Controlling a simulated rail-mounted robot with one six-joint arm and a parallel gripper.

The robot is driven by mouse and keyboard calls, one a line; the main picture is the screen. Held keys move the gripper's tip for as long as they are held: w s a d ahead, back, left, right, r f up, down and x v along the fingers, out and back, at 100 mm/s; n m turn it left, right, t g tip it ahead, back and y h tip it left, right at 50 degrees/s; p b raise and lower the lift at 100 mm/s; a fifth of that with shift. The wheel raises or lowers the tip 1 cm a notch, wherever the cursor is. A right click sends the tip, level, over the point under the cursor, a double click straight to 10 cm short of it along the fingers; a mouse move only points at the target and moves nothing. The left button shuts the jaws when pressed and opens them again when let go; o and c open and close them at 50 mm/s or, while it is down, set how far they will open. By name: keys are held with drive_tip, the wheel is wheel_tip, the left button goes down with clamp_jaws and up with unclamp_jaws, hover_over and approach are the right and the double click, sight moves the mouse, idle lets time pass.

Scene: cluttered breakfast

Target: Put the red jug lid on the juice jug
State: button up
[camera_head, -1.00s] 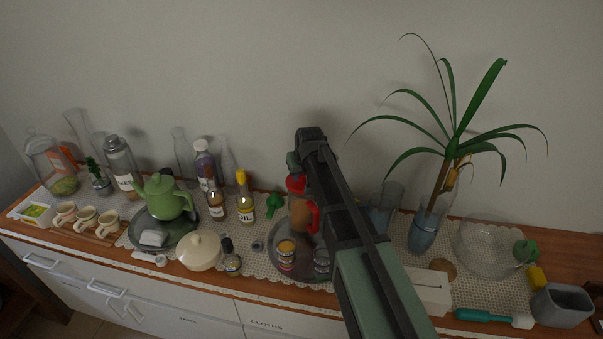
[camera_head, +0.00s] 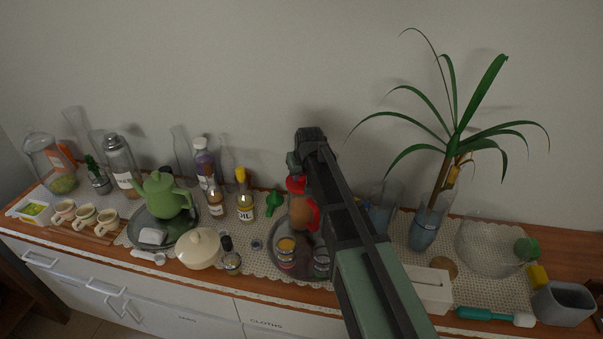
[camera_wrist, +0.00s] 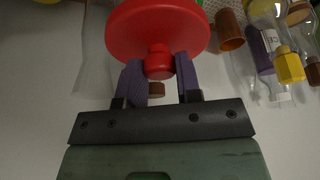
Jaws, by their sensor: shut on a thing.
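The red jug lid (camera_wrist: 157,28) fills the top middle of the wrist view, its round disc facing away from me. My gripper (camera_wrist: 159,68) is shut on its red knob, with a purple finger on each side. In the head view the red lid (camera_head: 296,185) shows just left of my arm, directly above the juice jug (camera_head: 301,213). The jug is orange-brown with a red handle and stands on a round tray (camera_head: 277,263). My arm covers part of the jug. I cannot tell whether the lid touches its rim.
Glass jars (camera_head: 285,250) stand in front of the jug. An oil bottle (camera_head: 246,207) and a green stopper-like thing (camera_head: 275,203) are to the left. A vase with a tall plant (camera_head: 424,228) and a white box (camera_head: 430,291) are to the right.

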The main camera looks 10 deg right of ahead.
drive_tip(key=shift+f+b, duration=0.75)
drive_tip(key=o, duration=1)
wheel_tip(320, 180, up, 6)
drive_tip(key=p, duration=0.6)
drive_tip(key=shift+r, duration=0.1)
